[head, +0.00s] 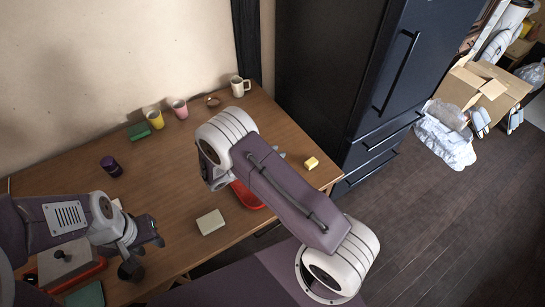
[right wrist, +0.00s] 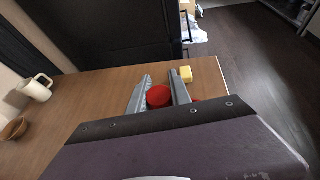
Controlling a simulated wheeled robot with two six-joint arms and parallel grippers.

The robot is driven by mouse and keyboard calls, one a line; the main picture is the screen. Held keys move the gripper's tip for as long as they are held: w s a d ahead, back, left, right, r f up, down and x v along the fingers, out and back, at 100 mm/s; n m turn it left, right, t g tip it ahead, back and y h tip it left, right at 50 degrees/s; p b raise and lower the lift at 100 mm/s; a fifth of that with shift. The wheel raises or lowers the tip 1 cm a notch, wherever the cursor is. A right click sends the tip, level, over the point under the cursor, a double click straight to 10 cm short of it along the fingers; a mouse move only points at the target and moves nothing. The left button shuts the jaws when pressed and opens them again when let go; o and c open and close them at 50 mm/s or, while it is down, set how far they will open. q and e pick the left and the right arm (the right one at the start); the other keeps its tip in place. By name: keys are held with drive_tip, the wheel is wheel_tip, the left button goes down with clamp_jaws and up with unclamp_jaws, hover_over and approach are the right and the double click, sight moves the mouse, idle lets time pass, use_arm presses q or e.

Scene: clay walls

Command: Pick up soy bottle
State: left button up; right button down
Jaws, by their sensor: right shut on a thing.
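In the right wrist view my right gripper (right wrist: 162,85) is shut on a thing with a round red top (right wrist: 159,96). The red top sits between the two grey fingers. It looks like the cap of the soy bottle; its body is hidden below. In the head view my own right arm covers most of this gripper and the held thing. My left gripper (head: 143,252) is at the lower left above the table, with its fingers apart and nothing between them.
The wooden table (head: 165,190) carries a red tray (head: 245,195) partly behind my right arm, a yellow block (head: 311,163), a pale box (head: 211,222), a dark purple jar (head: 110,167), cups (head: 179,108) and a mug (head: 240,86). A dark fridge (head: 330,70) stands beyond the right end.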

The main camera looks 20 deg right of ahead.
drive_tip(key=s+d+r, duration=0.1)
drive_tip(key=s+r, duration=0.5)
drive_tip(key=s, duration=0.4)
drive_tip(key=shift+s+d, duration=0.15)
drive_tip(key=shift+d, duration=0.05)
